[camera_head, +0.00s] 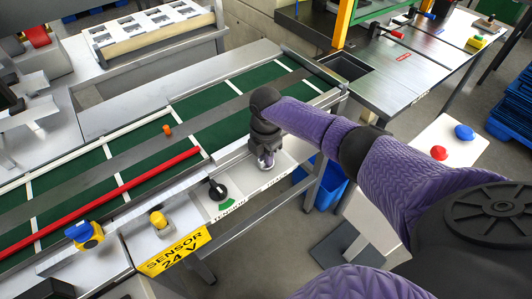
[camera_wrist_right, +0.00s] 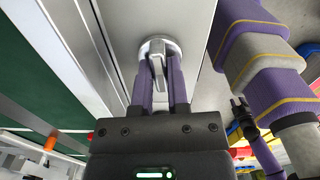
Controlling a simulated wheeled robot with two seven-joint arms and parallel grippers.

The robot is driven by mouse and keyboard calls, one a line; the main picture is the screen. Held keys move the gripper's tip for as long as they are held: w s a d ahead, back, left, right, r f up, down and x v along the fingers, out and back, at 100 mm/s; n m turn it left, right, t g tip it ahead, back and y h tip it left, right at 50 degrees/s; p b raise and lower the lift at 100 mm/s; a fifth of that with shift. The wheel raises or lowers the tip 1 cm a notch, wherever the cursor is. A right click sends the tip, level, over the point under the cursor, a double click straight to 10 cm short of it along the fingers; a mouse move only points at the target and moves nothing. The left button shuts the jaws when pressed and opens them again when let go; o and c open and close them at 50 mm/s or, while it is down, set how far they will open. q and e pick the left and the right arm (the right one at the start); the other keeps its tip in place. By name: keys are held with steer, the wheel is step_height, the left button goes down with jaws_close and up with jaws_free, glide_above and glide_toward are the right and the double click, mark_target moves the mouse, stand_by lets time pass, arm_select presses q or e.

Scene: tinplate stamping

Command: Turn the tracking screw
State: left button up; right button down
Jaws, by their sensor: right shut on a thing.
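The tracking screw (camera_wrist_right: 157,62) shows in the right wrist view as a grey bar-shaped handle on a round pale collar, set in the light metal front edge of the conveyor. My right gripper (camera_wrist_right: 159,85) has its two purple-sided fingers on either side of the handle, shut on it. In the head view my right gripper (camera_head: 265,157) points down at the conveyor's front panel, and the arm and gripper hide most of the screw there. My left gripper is not in either view.
The green conveyor belt (camera_head: 135,165) has white cross lines and a red rod (camera_head: 110,201). A black knob (camera_head: 217,190), a yellow knob (camera_head: 158,219) and a yellow sensor sign (camera_head: 174,251) lie along the front panel. A blue bin (camera_head: 328,183) stands below.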

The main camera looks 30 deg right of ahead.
steer(key=n, duration=0.4)
steer(key=shift+n, duration=2.5)
steer(key=c, duration=0.6)
jaws_free()
steer(key=shift+r, duration=0.1)
step_height(320, 180, up, 9)
steer(key=p, duration=0.2)
steer(key=shift+p, duration=0.3)
steer(key=shift+r, duration=0.35)
